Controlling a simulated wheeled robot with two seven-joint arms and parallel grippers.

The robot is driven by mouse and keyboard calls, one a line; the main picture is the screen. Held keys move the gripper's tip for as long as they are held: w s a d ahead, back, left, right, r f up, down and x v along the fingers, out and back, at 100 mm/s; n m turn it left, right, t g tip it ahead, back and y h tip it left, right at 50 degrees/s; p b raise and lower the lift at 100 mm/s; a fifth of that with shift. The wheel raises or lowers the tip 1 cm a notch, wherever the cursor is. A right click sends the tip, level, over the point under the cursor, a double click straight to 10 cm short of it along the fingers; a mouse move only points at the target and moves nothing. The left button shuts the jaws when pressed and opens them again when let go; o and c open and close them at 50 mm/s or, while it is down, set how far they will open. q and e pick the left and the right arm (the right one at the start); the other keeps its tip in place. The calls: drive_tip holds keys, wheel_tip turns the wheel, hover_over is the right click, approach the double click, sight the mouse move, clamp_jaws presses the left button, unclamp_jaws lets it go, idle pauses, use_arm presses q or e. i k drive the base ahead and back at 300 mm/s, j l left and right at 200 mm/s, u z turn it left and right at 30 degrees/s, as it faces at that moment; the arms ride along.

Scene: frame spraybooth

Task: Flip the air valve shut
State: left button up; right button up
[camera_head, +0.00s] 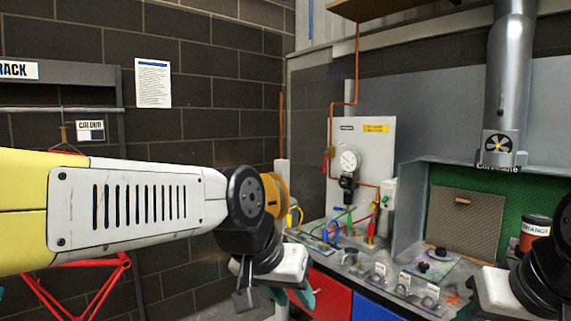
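A white panel (376,140) on the back wall carries a round gauge (348,160) with a black regulator below it. A copper pipe (357,62) comes down to the panel, and a small red lever (326,163) hangs at its left edge. It looks like the air valve, but it is too small to tell its position surely. A brass fitting with red (371,230) stands below the panel. My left gripper (301,298) is low in the centre, in front of the bench and apart from the panel; its fingers are mostly hidden. My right gripper (466,312) is cut off at the bottom right.
The bench holds coloured hoses (338,229), several small cups (404,280) and an orange-labelled can (534,231). A spray booth with a brown filter (467,220) and duct (509,80) stands at right. A red frame (108,272) stands at left.

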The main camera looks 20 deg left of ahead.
sight(323, 170)
drive_tip(key=u, duration=0.4)
drive_tip(key=i+j+u, duration=0.25)
drive_tip(key=i, duration=0.9)
drive_tip(key=i+l+u, duration=0.25)
drive_tip(key=i, duration=0.95)
drive_tip(key=j, duration=0.15)
